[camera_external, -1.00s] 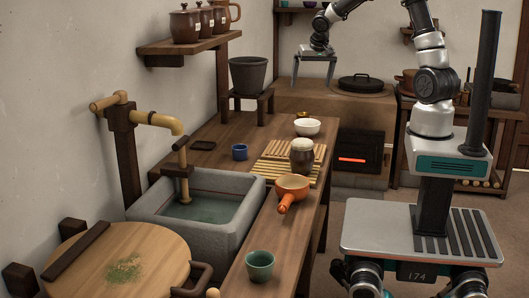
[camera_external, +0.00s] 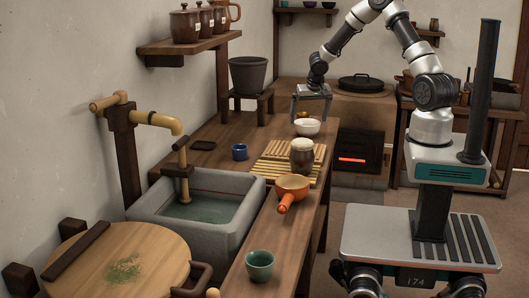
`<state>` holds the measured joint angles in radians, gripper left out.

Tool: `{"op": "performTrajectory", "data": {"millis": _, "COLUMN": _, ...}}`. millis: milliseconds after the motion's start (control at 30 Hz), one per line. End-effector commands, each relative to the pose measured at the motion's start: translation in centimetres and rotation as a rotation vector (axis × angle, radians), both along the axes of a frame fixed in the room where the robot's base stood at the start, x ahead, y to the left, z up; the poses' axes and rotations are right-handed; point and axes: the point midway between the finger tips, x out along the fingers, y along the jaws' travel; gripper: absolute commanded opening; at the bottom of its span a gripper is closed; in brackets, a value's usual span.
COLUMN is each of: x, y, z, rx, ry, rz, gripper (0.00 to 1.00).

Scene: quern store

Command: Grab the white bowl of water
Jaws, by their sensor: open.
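The white bowl (camera_external: 307,127) stands upright on the wooden counter, near its far right edge. Any water in it cannot be made out from here. My gripper (camera_external: 311,120) hangs pointing down just above and around the far side of the bowl, with its two fingers apart. It is open and nothing shows between the fingers. Whether a finger touches the bowl cannot be told.
A small brass-coloured vessel (camera_external: 302,115) sits close behind the white bowl. A dark jar (camera_external: 302,156), slatted mats (camera_external: 277,167), an orange pan (camera_external: 292,186) and a blue cup (camera_external: 240,152) stand nearer. The stove (camera_external: 361,157) glows behind to the right.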

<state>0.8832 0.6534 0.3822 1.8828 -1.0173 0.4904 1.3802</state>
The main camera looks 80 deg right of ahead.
Motion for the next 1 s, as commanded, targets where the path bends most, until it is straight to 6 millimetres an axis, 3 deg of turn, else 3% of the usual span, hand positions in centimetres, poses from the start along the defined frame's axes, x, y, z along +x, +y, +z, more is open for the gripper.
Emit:
{"op": "performTrajectory", "data": {"millis": 333, "x": 0.6, "y": -1.0, "z": -4.5, "rx": 0.003, "ry": 0.001, "rz": 0.000, "gripper": 1.00}}
{"op": "performTrajectory", "data": {"millis": 633, "x": 0.8, "y": -1.2, "z": -4.9, "rx": 0.000, "ry": 0.000, "rz": 0.001, "gripper": 1.00}}
{"op": "performTrajectory", "data": {"millis": 667, "x": 0.8, "y": -1.2, "z": -4.9, "rx": 0.000, "ry": 0.000, "rz": 0.001, "gripper": 0.98}}
{"op": "performTrajectory", "data": {"millis": 933, "x": 0.8, "y": -1.2, "z": -4.9, "rx": 0.000, "ry": 0.000, "rz": 0.001, "gripper": 0.53}}
{"op": "performTrajectory", "data": {"millis": 1000, "x": 0.8, "y": -1.3, "z": -4.8, "rx": -0.001, "ry": -0.001, "rz": 0.001, "gripper": 0.53}}
